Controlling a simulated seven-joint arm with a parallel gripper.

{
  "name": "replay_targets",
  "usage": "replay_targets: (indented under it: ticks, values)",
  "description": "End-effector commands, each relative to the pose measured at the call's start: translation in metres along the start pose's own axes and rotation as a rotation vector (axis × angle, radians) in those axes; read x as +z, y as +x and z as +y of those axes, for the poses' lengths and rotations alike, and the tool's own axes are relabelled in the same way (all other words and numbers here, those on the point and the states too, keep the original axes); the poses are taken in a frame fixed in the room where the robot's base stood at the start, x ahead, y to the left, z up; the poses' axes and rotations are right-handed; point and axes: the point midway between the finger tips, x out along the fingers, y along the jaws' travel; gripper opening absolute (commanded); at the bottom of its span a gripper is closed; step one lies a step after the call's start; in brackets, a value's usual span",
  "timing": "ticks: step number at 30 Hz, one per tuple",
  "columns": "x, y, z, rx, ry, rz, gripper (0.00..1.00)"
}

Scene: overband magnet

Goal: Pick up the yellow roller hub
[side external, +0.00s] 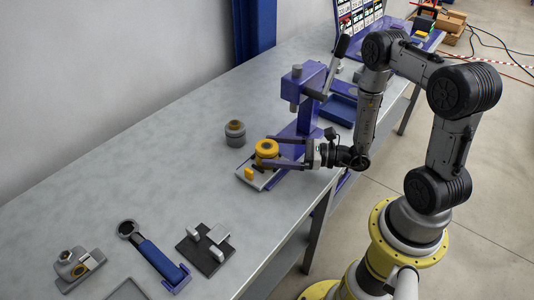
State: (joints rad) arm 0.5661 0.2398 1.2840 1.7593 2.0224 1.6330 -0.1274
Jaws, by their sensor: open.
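The yellow roller hub (266,149) is a short round piece with a darker centre on top. It sits on the light plate (250,183) at the foot of the purple press (310,85). My gripper (273,152) reaches in from the right with its two dark purple fingers spread apart, close to the hub. The fingertips appear to lie on either side of the hub, but I cannot tell whether they touch it.
A small yellow block (249,174) is on the plate's front left. A grey cylinder (235,133) stands behind left. A blue-handled wrench (150,252), a dark fixture (204,248) and a grey bracket (79,267) lie at the front. The bench's left middle is clear.

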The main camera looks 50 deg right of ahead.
Motion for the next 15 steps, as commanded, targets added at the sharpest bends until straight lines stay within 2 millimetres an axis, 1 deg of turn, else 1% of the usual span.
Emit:
replay_targets:
  ticks: [1,3,6,14,15]
  values:
    - [0.000,0.007,0.001,0.006,0.000,0.000,1.00]
    - [0.000,0.015,0.001,0.005,-0.001,0.001,1.00]
    - [0.000,0.021,0.000,0.003,-0.001,0.000,1.00]
    - [0.000,0.023,0.000,-0.001,0.000,0.000,1.00]
    - [0.000,0.023,0.000,-0.001,0.000,0.000,0.98]
